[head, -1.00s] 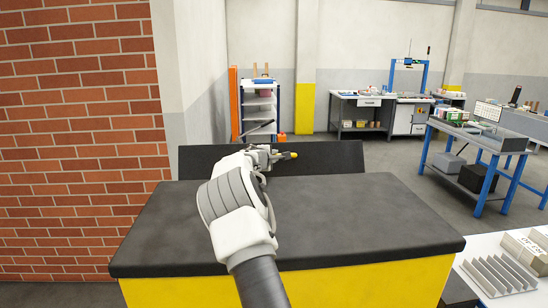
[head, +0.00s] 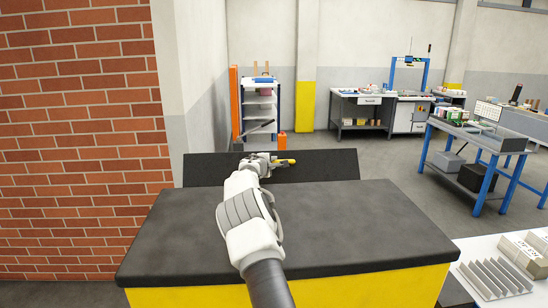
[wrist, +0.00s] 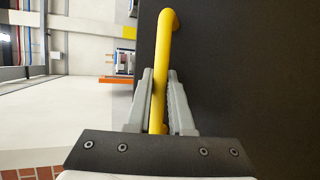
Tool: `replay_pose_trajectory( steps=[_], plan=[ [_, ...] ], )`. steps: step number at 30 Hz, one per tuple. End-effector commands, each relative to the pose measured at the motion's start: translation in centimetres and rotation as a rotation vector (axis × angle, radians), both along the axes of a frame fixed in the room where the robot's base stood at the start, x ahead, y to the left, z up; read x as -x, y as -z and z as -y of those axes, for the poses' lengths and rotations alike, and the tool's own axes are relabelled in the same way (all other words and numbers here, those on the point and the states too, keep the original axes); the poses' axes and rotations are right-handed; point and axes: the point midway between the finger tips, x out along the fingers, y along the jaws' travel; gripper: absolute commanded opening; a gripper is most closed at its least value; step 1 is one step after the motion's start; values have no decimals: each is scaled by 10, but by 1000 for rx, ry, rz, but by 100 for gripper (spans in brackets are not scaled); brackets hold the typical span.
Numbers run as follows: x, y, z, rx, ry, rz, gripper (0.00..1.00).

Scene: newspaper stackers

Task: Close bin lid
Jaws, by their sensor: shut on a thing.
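A yellow bin (head: 300,290) with a thick black top (head: 330,230) stands close in front of me. A dark panel (head: 325,165), which looks like the lid, stands raised behind that top. A yellow handle (wrist: 166,30) shows against a dark surface in the wrist view, and its tip (head: 285,162) shows in the head view. My gripper (wrist: 160,82) is shut on the handle, with one finger on each side of it. My arm reaches over the black top and hides part of it and part of the panel. The panel's hinge is not clear.
A brick wall (head: 80,140) rises close on the left. A white table (head: 490,255) with a ribbed grey rack (head: 495,275) and boxes stands at the near right. A blue-legged workbench (head: 455,133) is farther right. Open floor (head: 385,160) lies behind the panel.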

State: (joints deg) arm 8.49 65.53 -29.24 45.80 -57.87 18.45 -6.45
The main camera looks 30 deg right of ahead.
Motion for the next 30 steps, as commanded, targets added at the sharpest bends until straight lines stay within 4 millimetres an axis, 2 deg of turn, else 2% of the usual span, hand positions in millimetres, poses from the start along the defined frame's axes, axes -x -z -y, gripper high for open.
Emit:
replay_pose_trajectory(
  steps=[13, 14, 18, 19, 30],
  plan=[
    [-5, 0, 2, -2, -3, 8, 0],
    [-5, 0, 2, -2, -3, 6, 22],
    [-5, 1, 2, -3, -2, 5, 47],
    [-5, 1, 2, -3, -2, 5, 50],
    [-4, 3, 0, -3, -2, 3, 50]
  ],
)
